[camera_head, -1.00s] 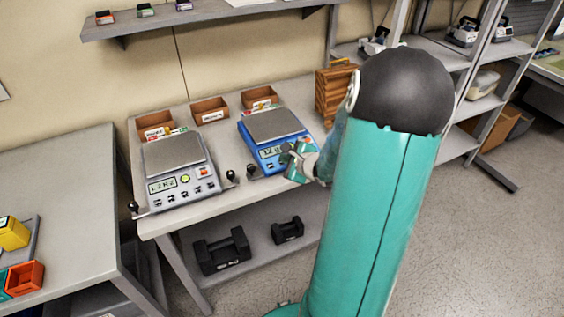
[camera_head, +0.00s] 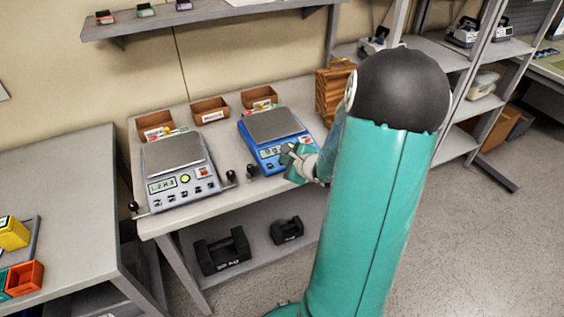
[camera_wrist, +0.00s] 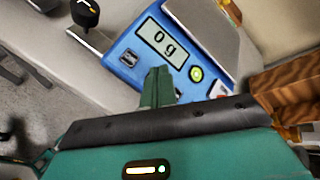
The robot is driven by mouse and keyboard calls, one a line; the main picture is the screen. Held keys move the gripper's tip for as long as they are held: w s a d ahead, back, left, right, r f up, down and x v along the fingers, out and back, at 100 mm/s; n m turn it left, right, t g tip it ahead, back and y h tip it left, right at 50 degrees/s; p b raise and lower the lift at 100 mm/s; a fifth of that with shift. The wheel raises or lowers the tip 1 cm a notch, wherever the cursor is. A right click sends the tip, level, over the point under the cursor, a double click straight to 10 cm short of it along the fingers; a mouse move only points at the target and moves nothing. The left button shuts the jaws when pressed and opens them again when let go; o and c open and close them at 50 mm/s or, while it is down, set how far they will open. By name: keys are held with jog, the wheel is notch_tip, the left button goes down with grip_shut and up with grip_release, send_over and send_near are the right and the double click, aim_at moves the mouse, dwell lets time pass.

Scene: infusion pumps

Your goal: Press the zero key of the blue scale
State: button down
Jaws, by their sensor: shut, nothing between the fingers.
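The blue scale (camera_head: 270,140) stands on the bench with a bare grey weighing plate. In the wrist view, its front panel (camera_wrist: 130,50) has a display (camera_wrist: 161,42) reading "0 g". The panel also has a dark key (camera_wrist: 128,58), a lit yellow-green round button (camera_wrist: 196,74) and a red-marked key (camera_wrist: 215,90). My gripper (camera_head: 291,151) is shut and empty at the scale's front panel. In the wrist view, my fingertips (camera_wrist: 158,72) are just below the display, between the dark key and the round button. They hide that part of the panel; contact cannot be told.
A grey scale (camera_head: 177,170) stands to the left on the same bench. Small brown bins (camera_head: 210,110) line the back. A wooden box (camera_head: 335,92) stands right of the blue scale. Black-knobbed levers (camera_head: 251,170) stand near the scales' front corners. Black weights (camera_head: 222,250) sit below.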

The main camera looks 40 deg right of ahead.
jog(key=shift+s+a+r, duration=0.1)
jog(key=shift+s+r, duration=0.05)
jog(key=shift+r, duration=0.55)
jog(key=shift+r, duration=0.1)
jog(key=r, duration=0.2)
jog(key=s+r, duration=0.1)
jog(key=r, duration=0.1)
jog(key=shift+s+a+r, duration=0.15)
jog(key=shift+r, duration=0.15)
dwell(0.7)
